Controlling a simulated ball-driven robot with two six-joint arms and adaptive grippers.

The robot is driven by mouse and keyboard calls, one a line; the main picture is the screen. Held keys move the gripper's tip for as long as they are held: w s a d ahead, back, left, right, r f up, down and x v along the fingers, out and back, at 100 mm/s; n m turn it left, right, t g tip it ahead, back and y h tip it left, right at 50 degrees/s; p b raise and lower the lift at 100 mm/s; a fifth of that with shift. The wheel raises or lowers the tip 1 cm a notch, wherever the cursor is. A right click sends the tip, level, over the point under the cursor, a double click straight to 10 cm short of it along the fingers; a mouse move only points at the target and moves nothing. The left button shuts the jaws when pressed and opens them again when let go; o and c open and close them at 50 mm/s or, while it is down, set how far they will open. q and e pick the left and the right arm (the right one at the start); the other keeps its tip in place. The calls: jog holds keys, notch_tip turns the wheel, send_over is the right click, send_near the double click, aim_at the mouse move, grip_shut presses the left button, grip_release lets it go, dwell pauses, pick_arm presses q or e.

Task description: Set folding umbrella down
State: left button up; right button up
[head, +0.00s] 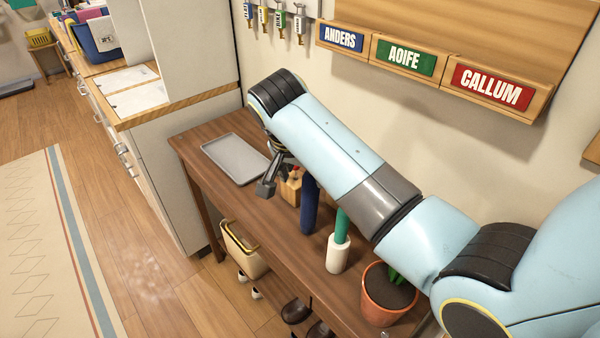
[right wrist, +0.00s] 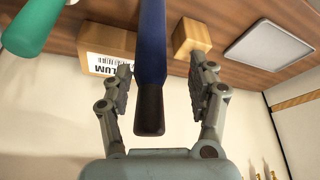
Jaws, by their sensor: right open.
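The folding umbrella (head: 309,207) is dark blue and stands upright on the brown table (head: 212,190), its upper part hidden behind my right arm in the head view. In the right wrist view the umbrella (right wrist: 152,50) runs between the fingers, its dark handle end toward the palm. My right gripper (right wrist: 165,82) is open, with one finger on each side of the umbrella and a visible gap to each. In the head view one finger of the right gripper (head: 268,186) shows left of the umbrella. My left gripper is not in view.
A green and white upright object (head: 338,248) and a potted plant (head: 388,296) stand right of the umbrella. A wooden holder (head: 291,188) stands close by on its left. A grey tray (head: 236,158) lies at the table's far left. Name-labelled shelves (head: 403,57) hang on the wall.

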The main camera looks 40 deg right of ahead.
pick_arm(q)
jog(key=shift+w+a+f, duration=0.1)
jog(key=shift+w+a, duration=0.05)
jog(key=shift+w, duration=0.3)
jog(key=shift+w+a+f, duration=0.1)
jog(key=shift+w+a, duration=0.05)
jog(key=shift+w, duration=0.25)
pick_arm(e)
jog(key=v, duration=1.1)
jog(key=shift+r, duration=0.4)
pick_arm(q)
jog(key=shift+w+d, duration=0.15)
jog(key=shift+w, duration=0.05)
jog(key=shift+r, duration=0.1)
pick_arm(e)
jog(key=shift+s+a+f, duration=0.1)
jog(key=shift+s, duration=0.05)
